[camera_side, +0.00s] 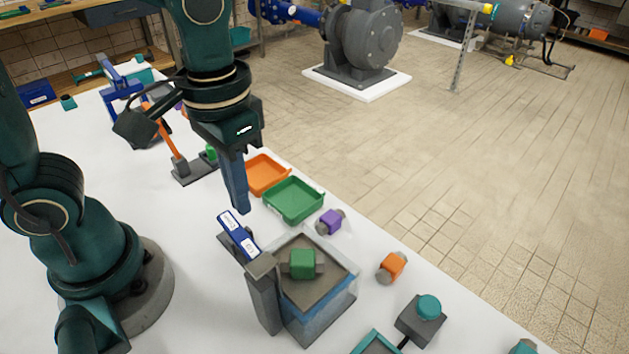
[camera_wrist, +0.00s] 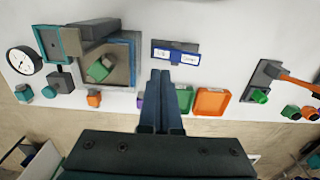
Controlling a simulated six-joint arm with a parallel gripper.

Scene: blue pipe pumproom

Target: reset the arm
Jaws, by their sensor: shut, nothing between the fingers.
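My gripper (camera_side: 241,209) points straight down above the white table, with its fingers together and nothing between them. In the side view its tips appear just above a blue label plate (camera_side: 238,234) and left of the green tray (camera_side: 293,201). In the wrist view the closed fingers (camera_wrist: 160,76) reach up from the bottom centre, with the label plate (camera_wrist: 176,54) beyond the tips. How high the tips are above the table is hard to tell.
A grey-topped box (camera_side: 322,289) bears a green piece (camera_side: 302,262). Nearby are an orange tray (camera_side: 266,174), a purple piece (camera_side: 329,221), an orange piece (camera_side: 392,266) and a teal button box (camera_side: 421,316). An orange-handled lever (camera_side: 166,137) stands behind left. A gauge (camera_wrist: 24,61) shows at far left.

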